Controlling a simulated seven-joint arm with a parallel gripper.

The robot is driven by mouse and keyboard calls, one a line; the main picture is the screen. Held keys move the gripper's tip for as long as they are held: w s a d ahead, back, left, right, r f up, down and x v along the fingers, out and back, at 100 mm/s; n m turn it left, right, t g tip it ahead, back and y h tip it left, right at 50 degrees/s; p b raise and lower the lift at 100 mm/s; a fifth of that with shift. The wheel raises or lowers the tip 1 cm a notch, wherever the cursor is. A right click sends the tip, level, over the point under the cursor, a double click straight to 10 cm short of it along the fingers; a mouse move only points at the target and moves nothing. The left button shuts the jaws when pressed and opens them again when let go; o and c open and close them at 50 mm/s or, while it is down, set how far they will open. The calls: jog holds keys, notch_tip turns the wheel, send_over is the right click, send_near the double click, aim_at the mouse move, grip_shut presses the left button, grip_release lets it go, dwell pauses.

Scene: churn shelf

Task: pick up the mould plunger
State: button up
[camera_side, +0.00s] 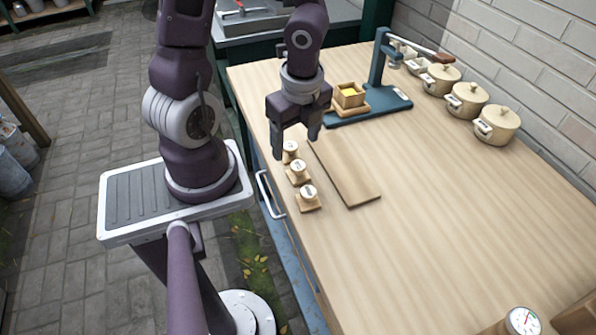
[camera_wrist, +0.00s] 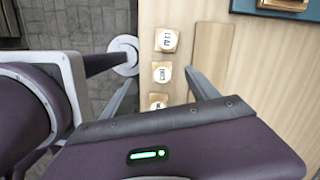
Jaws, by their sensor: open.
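Three small wooden pieces with round pale labelled knobs stand in a row near the table's left edge. In the side view they are the far piece (camera_side: 290,149), the middle piece (camera_side: 298,171) and the near piece (camera_side: 308,196). The wrist view shows an upper piece (camera_wrist: 165,40), a middle piece (camera_wrist: 161,73) and a lower one (camera_wrist: 157,101), partly hidden by my gripper. The labels are too small to read, so I cannot tell which is the mould plunger. My gripper (camera_side: 296,147) is open and empty above the row, fingers pointing down.
A flat wooden board (camera_side: 347,175) lies just right of the row. Lidded pots (camera_side: 467,100) line the wall. A dial gauge (camera_side: 523,321) is at the near edge.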

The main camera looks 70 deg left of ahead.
aim_at(298, 165)
jog(key=shift+d+f+m, duration=0.2)
jog(key=shift+f+m, duration=0.2)
jog(key=shift+f, duration=0.7)
jog(key=f, duration=0.4)
jog(key=shift+w+f, duration=0.2)
jog(key=shift+a+f, duration=0.1)
jog(key=shift+f, duration=0.6)
jog(key=c, duration=1.5)
jog(key=shift+r, duration=0.1)
